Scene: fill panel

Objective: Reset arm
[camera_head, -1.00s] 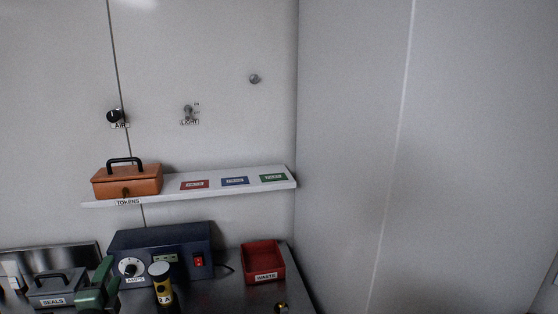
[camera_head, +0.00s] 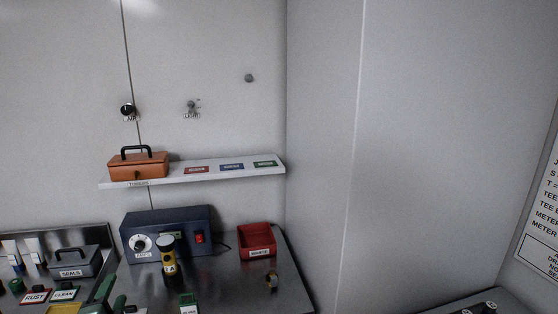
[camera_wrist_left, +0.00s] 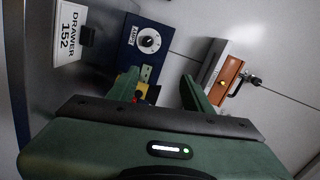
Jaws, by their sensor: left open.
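My left gripper (camera_head: 111,296) shows as green fingers at the bottom edge of the head view, low and left, in front of the bench. In the left wrist view its two green fingers (camera_wrist_left: 161,92) stand apart, with nothing held between them. Past the fingers, that view shows the blue AMPS box (camera_wrist_left: 146,42) and the orange lidded TOKENS box (camera_wrist_left: 228,80). A yellow and black piece, partly hidden, shows beside one finger. My right gripper is in neither view.
The blue box (camera_head: 190,248), a yellow-black cylinder (camera_head: 168,256), the red WASTE tray (camera_head: 257,241) and the grey SEALS box (camera_head: 75,264) stand on the bench. The TOKENS box (camera_head: 139,166) sits on a wall shelf (camera_head: 212,174) with coloured cards.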

